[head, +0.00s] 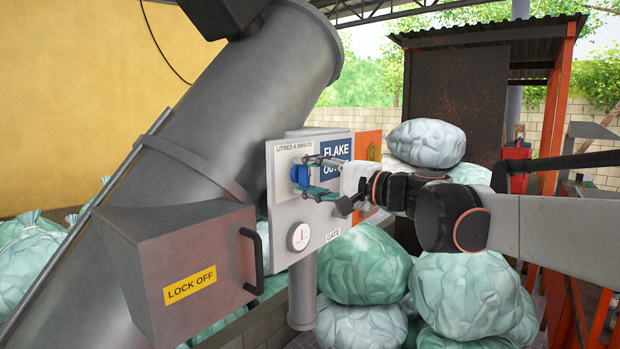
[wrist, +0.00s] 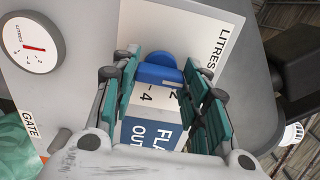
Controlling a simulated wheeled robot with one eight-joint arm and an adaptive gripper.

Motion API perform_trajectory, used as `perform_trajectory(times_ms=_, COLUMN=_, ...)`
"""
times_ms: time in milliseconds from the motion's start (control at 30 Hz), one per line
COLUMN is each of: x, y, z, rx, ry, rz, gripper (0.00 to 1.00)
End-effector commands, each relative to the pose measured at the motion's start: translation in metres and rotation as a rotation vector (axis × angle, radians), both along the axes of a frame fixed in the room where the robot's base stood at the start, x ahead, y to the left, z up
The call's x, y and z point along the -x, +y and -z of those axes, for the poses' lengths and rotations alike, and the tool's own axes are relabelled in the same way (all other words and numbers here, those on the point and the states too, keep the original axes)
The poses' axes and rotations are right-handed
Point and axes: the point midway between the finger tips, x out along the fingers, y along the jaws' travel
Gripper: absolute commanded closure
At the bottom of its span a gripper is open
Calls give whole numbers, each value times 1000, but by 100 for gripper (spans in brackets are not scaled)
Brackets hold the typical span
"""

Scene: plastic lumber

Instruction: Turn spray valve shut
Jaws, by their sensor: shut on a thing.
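A blue knob (head: 300,175) sits on the grey panel (head: 283,215), under the label "LITRES A MINUTE". My gripper (head: 312,177) reaches in from the right, with one finger above the knob and one below it. In the wrist view the blue knob (wrist: 157,72) lies between the green-padded fingertips, and my gripper (wrist: 163,70) is shut on it. Scale numbers, a 2 and a 4, show beside the knob. The knob's far side and any pointer on it are hidden.
A round dial (head: 299,237) with a red needle is lower on the panel. A grey box (head: 185,265) marked "LOCK OFF", with a black handle, stands at the left by a large sloping pipe (head: 200,120). Filled sacks (head: 362,265) lie behind and below my arm.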

Motion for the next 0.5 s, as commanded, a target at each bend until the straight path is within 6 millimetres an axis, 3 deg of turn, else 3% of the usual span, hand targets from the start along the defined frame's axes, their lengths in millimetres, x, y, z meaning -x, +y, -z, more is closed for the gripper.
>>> perform_trajectory(times_ms=500, x=1, y=0, z=2, rx=21, ry=-22, rz=-1, gripper=82)
